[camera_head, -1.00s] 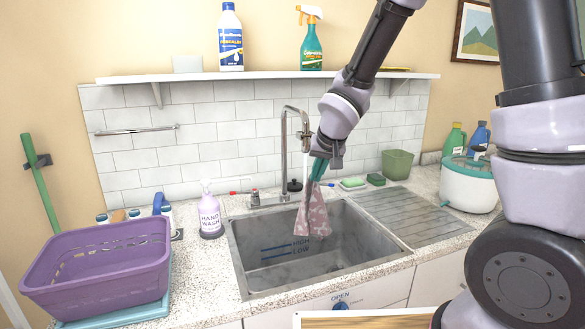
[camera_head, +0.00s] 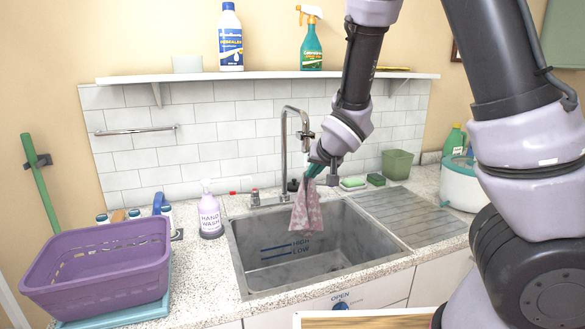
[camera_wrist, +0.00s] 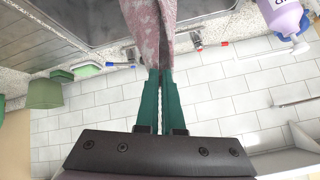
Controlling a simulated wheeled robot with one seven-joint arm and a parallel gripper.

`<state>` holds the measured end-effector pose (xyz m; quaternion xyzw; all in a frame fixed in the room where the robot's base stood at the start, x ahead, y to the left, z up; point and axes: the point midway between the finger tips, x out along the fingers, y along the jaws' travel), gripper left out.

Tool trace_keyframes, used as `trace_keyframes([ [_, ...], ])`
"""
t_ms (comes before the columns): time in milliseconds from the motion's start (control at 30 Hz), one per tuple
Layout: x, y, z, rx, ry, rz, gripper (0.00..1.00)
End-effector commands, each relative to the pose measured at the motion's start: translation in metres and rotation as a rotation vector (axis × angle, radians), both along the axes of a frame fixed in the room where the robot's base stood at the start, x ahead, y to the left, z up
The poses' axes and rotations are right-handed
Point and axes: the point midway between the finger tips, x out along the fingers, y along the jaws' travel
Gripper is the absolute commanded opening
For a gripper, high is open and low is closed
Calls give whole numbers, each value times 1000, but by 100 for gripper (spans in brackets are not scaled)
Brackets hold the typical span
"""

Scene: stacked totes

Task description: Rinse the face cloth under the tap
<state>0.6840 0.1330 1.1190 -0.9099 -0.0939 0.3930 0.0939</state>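The face cloth (camera_head: 306,209) is pink with pale marks and hangs down over the sink basin (camera_head: 330,262). My gripper (camera_head: 314,168) is shut on its top edge. In the wrist view the green fingers (camera_wrist: 161,80) pinch the cloth (camera_wrist: 151,28), which spreads away from them.
A purple basket (camera_head: 100,262) stands at the left, and a hand wash bottle (camera_head: 210,215) left of the sink. A ribbed drainboard (camera_head: 412,217), a green pot (camera_head: 397,164) and sponges (camera_head: 376,179) are at the right. A shelf (camera_head: 265,76) with bottles hangs above.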

Motion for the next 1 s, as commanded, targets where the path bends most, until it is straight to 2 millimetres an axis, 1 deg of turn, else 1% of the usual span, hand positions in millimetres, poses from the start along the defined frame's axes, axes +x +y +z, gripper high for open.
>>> trace_keyframes([
  [500, 0, 1, 0, 1, -2, 0, 0],
  [833, -4, 10, 0, 0, -2, 2, 0],
  [1000, -4, 12, 0, 1, -1, 0, 0],
])
